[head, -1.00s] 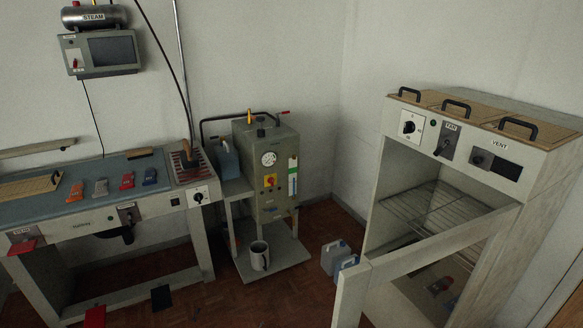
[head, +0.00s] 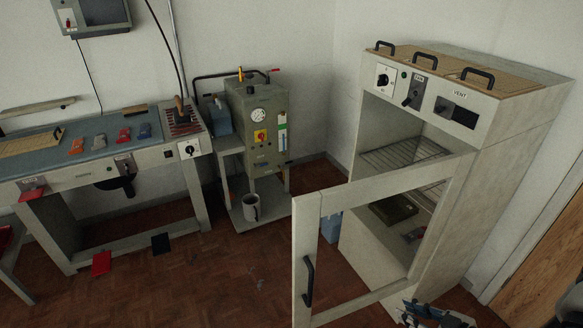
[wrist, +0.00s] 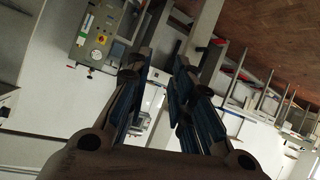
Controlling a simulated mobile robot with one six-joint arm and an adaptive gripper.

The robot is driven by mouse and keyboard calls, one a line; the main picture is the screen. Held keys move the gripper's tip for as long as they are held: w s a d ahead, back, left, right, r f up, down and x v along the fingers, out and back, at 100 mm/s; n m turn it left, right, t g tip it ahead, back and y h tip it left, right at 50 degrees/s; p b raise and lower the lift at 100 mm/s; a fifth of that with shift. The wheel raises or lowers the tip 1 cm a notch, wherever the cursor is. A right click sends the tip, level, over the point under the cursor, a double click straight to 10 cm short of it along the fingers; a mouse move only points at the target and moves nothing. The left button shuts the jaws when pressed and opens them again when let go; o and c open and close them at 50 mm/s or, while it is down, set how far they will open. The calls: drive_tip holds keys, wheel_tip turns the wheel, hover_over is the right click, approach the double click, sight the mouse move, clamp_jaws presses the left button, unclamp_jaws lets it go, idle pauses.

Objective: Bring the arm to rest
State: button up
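My gripper (head: 437,315) shows at the bottom right of the head view, low in front of the tall cabinet, partly cut off by the frame edge. In the wrist view, my gripper (wrist: 160,85) has its blue-padded fingers apart, with nothing between them. The wrist picture is strongly tilted and shows the room beyond the fingers.
The cabinet (head: 520,140) stands at the right, its framed door (head: 308,215) swung open into the room. The boiler (head: 255,125) stands on a low stand at the back, a mug (head: 250,208) below. The ironing table (head: 90,145) is at left.

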drive_tip(key=w+d+r+m+g+h, duration=0.1)
drive_tip(key=w+d+r+h, duration=0.25)
drive_tip(key=r, duration=0.25)
drive_tip(key=w+d+r+g+h, duration=0.1)
drive_tip(key=w+d+r+h, duration=0.1)
drive_tip(key=w+r+h, duration=0.25)
drive_tip(key=s+a+r+m+g+h, duration=0.1)
drive_tip(key=a+r+m+h, duration=0.1)
drive_tip(key=r, duration=0.6)
drive_tip(key=s+a+r+m+h, duration=0.1)
drive_tip(key=a+r+m, duration=0.1)
drive_tip(key=r, duration=0.5)
drive_tip(key=s+a+r+m+g+y, duration=0.1)
drive_tip(key=s+a+r+m+y, duration=0.1)
drive_tip(key=s+a, duration=0.8)
drive_tip(key=s+a+r+m+g+y, duration=0.1)
drive_tip(key=s+a+r+m+y, duration=0.1)
drive_tip(key=s+a, duration=0.7)
drive_tip(key=a+r, duration=0.1)
drive_tip(key=a, duration=0.1)
drive_tip(key=shift+s+a+g, duration=0.3)
drive_tip(key=shift+s, duration=0.05)
drive_tip(key=shift+r, duration=0.1)
